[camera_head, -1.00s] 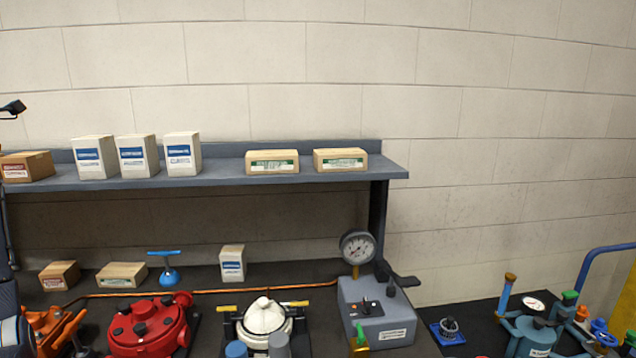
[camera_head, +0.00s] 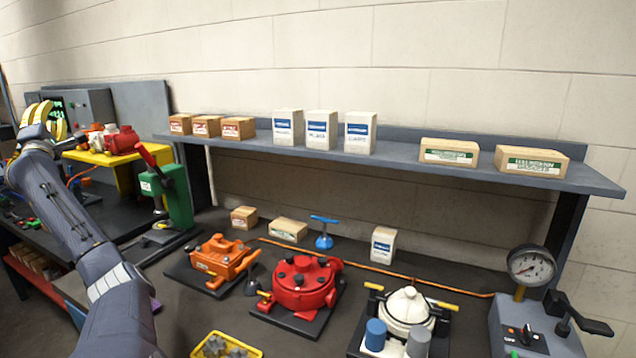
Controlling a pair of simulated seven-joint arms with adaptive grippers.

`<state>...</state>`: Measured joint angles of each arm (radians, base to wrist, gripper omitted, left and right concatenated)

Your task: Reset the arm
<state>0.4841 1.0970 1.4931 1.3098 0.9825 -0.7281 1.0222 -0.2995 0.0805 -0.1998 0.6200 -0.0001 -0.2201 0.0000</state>
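My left arm comes in from the lower left and reaches up to the far left. My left gripper (camera_head: 36,136) is at its far end, in front of or beside yellow curved parts; its fingers are too small and overlapped to read. My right gripper is out of view. On the dark bench stand an orange motor (camera_head: 222,259), a red motor (camera_head: 300,284) and a white motor (camera_head: 407,308) with yellow handles. These stand well to the right of my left gripper.
A grey shelf (camera_head: 400,171) bears white and brown boxes. A green device (camera_head: 172,197), a yellow stand (camera_head: 95,158) and a grey cabinet (camera_head: 88,108) are on the left. A gauge (camera_head: 531,266) tops a grey control box (camera_head: 540,335) on the right. A yellow tray (camera_head: 227,346) is in front.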

